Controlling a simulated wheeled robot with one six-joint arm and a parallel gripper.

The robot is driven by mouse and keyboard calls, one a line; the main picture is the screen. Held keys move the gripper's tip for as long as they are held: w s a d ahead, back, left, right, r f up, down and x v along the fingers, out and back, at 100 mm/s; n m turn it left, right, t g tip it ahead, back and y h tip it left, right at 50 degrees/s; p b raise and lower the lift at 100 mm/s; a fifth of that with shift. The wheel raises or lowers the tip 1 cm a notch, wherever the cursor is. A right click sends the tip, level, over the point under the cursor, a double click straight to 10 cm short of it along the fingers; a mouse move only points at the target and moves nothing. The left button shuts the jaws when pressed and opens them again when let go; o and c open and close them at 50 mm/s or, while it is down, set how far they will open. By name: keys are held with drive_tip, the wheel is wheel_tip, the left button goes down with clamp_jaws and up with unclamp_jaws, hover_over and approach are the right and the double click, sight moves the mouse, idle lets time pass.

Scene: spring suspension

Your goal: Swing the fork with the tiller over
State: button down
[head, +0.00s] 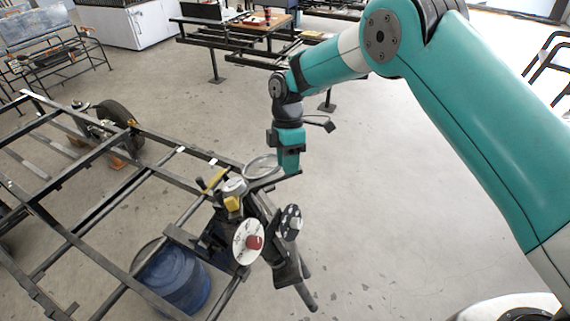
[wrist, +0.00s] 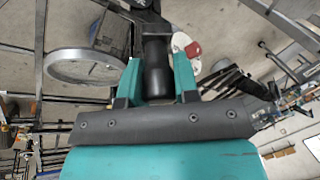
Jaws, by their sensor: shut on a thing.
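My gripper (head: 289,169) points down at the near right corner of the black steel frame. It is shut on the tiller, a dark bar (head: 268,182); in the wrist view its dark grip (wrist: 157,70) sits between the two teal fingers. The fork (head: 276,250) is a dark assembly below, leaning down to the right, with a white disc with a red centre (head: 246,243) and a second, dark spotted disc. The red-centred disc also shows beyond the fingers in the wrist view. The joint between tiller and fork is partly hidden.
A grey ring (head: 249,169) lies beside the gripper, close on its left. The black frame (head: 77,239) fills the left, with a blue barrel (head: 181,285) under its near corner and a wheel (head: 119,121) at its far side. The concrete floor to the right is clear.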

drive_tip(key=shift+a, duration=0.1)
drive_tip(key=c, duration=0.9)
unclamp_jaws()
drive_tip(key=shift+o, duration=0.2)
drive_tip(key=p+v, duration=1.2)
drive_tip(key=v, duration=0.5)
drive_tip(key=shift+r+p, duration=0.25)
drive_tip(key=shift+p, duration=0.05)
